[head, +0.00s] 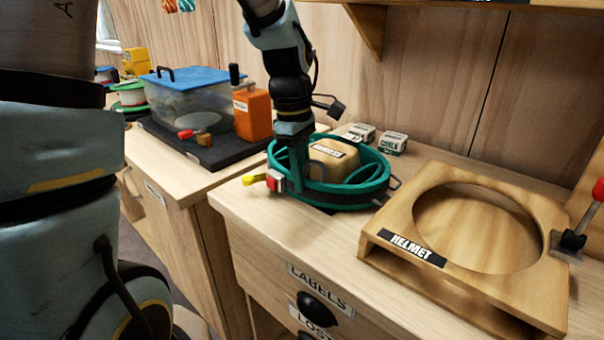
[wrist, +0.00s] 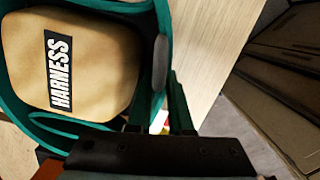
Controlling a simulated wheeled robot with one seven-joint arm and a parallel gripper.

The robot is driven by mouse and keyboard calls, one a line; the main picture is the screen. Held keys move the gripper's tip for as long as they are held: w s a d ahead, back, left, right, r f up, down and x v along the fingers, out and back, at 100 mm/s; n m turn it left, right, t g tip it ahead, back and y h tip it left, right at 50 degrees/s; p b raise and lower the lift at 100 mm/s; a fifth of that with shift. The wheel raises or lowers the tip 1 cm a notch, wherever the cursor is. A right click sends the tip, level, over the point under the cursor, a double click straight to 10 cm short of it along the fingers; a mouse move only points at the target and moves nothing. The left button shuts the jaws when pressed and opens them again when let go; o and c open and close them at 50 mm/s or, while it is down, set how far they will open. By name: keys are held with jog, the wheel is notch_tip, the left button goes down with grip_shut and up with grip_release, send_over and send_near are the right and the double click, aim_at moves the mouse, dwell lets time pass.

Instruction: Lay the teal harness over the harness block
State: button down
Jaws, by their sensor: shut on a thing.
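The teal harness (head: 345,196) is a ring with grey loops and a red-and-yellow buckle on its left. It sits around the wooden harness block (head: 330,160), whose rounded top shows inside the ring. In the wrist view the block (wrist: 110,65) carries a HARNESS label, and the harness (wrist: 20,112) curves around it. My gripper (head: 297,180) is at the ring's left front side, pointing down, shut on the harness band. In the wrist view the fingers (wrist: 165,112) are at the band beside the block. Whether the ring touches the counter is unclear.
A wooden HELMET stand (head: 400,240) with a round opening stands to the right. Two small chalk boxes (head: 393,142) sit behind the harness. An orange container (head: 252,115) and a blue-lidded clear bin (head: 190,100) stand on the left counter. The counter's front edge is close to the harness.

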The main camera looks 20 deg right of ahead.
jog(key=c, duration=1.1)
grip_release()
jog(key=shift+f, duration=0.1)
notch_tip(320, 180, up, 12)
jog(key=w, duration=0.1)
jog(key=a+f+m+t, duration=0.1)
jog(key=a+f+m, duration=0.2)
jog(key=a+f, duration=0.2)
jog(key=a+f+m, duration=0.3)
jog(key=a+f, duration=0.1)
jog(key=a, duration=0.8)
jog(key=a+f+m+t, duration=0.1)
jog(key=a+f+m, duration=0.2)
jog(key=a+f, duration=0.2)
jog(key=shift+w+a+f+t+y+b, duration=0.1)
jog(key=shift+a+f+t+y+b, duration=0.1)
jog(key=shift+a, duration=0.65)
jog(key=shift+a+f+t+y+b, duration=0.1)
jog(key=shift+a+f+y+b, duration=0.1)
jog(key=shift+a, duration=0.6)
jog(key=shift+r, duration=0.1)
